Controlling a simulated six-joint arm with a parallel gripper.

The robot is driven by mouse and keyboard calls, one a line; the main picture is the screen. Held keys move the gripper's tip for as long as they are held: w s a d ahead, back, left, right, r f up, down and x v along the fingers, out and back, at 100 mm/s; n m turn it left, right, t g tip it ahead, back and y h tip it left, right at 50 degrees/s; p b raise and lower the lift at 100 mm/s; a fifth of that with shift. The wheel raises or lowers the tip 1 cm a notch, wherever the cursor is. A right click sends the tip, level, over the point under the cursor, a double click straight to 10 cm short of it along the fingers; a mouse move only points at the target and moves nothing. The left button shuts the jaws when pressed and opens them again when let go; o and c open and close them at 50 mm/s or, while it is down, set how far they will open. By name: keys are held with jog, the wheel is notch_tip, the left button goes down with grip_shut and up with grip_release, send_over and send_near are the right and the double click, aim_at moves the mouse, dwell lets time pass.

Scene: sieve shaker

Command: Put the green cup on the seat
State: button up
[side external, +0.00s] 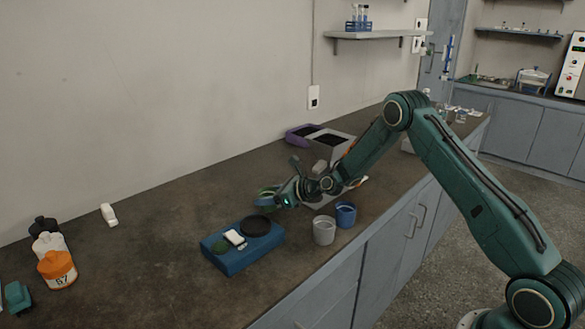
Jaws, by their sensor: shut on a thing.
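My gripper (272,198) is shut on the green cup (266,202), which is small here and partly hidden by the fingers. It holds the cup above the back edge of the blue shaker base (238,262). A round black seat (256,226) is on the right part of the base, just below and in front of the gripper. The cup looks apart from the seat. A dark green disc (221,247) and a white block (235,238) are on the left part of the base.
A grey cup (324,232) and a blue cup (345,214) stand right of the base, near the counter's front edge. A grey bin (328,147) and a purple tray (300,134) are behind my arm. Bottles, one orange (57,268), stand far left. The counter (150,235) between is mostly clear.

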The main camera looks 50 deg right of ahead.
notch_tip(320, 180, up, 19)
dwell(0.5)
jog(key=shift+s+f, duration=0.1)
dwell(0.5)
jog(key=s+a+f, duration=0.2)
jog(key=s+f, duration=0.1)
jog(key=s, duration=0.6)
jog(key=s+a+f+m+h, duration=0.1)
jog(key=s+a+f, duration=0.2)
jog(key=s, duration=0.6)
jog(key=shift+s+f+t, duration=0.15)
jog(key=shift+s+t, duration=0.15)
notch_tip(320, 180, up, 6)
jog(key=n+y, duration=0.1)
send_over(270, 209)
jog(key=shift+w+d+r, duration=0.15)
jog(key=shift+w+d, duration=0.2)
jog(key=shift+w, duration=0.2)
jog(key=shift+w+d+r, duration=0.15)
jog(key=shift+w+d, duration=0.2)
jog(key=shift+w, duration=0.2)
jog(key=shift+f, duration=0.1)
